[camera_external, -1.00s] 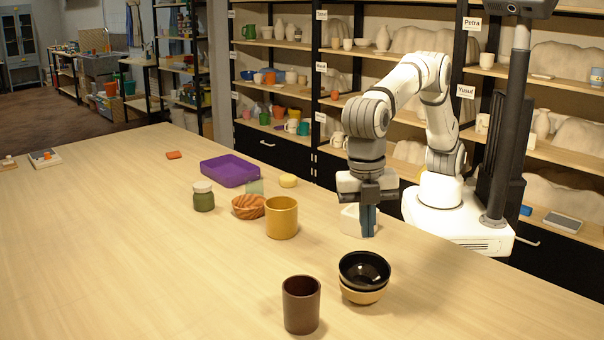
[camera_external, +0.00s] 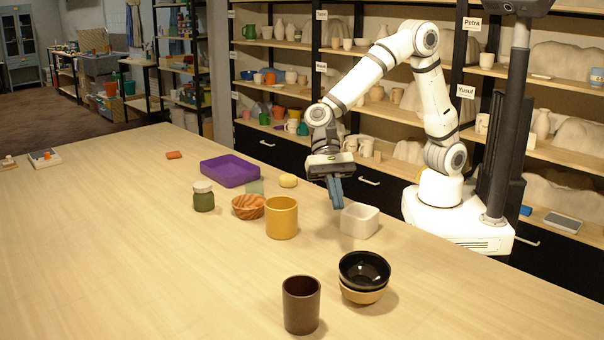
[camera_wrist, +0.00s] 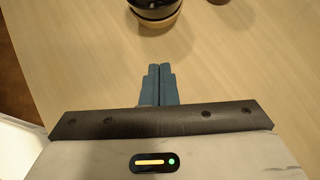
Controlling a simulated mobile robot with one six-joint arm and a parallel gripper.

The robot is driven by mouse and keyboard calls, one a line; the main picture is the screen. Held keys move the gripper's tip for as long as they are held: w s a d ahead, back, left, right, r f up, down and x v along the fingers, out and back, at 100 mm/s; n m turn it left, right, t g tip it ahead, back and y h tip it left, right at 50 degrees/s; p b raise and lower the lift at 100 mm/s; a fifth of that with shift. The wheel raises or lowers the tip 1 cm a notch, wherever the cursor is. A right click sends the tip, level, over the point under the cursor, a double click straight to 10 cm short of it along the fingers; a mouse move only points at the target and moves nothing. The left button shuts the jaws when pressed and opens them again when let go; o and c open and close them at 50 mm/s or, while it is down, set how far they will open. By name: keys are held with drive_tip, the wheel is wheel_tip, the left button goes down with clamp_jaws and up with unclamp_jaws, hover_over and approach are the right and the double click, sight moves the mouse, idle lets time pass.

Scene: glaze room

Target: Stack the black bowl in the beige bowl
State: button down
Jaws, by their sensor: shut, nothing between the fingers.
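The glossy black bowl (camera_external: 364,268) sits nested in the beige bowl (camera_external: 362,295) near the front of the table. The black bowl looks roughly level, and only the lower wall of the beige bowl shows under it. Both also show at the top edge of the wrist view, the black bowl (camera_wrist: 153,8) inside the beige bowl (camera_wrist: 158,22), partly cut off. My gripper (camera_external: 337,194) is shut and empty. It is above the far edge of the table, behind and apart from the bowls, near the white square bowl.
A dark brown cup (camera_external: 301,305) stands left of the bowls. The white square bowl (camera_external: 360,221) is close to my gripper. A yellow cup (camera_external: 282,218), a wooden bowl (camera_external: 248,207), a green jar (camera_external: 203,197) and a purple tray (camera_external: 229,171) stand farther left. The table's left front is clear.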

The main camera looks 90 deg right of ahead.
sight(356, 255)
drive_tip(key=x, duration=1)
drive_tip(key=shift+p, duration=0.4)
drive_tip(key=shift+s+a+r+p, duration=0.1)
drive_tip(key=shift+s+a+p, duration=0.1)
drive_tip(key=shift+a, duration=0.4)
drive_tip(key=shift+s+a+r+p, duration=0.1)
drive_tip(key=shift+s+a+p, duration=0.1)
drive_tip(key=shift+a, duration=0.4)
drive_tip(key=shift+s+a, duration=0.15)
drive_tip(key=shift+a, duration=0.5)
drive_tip(key=shift+a, duration=0.1)
drive_tip(key=shift+s+a+f, duration=0.1)
drive_tip(key=shift+s+a, duration=0.1)
drive_tip(key=shift+a, duration=0.35)
drive_tip(key=shift+s+a, duration=0.15)
drive_tip(key=shift+a, duration=0.4)
drive_tip(key=shift+d, duration=0.1)
drive_tip(key=shift+d, duration=0.15)
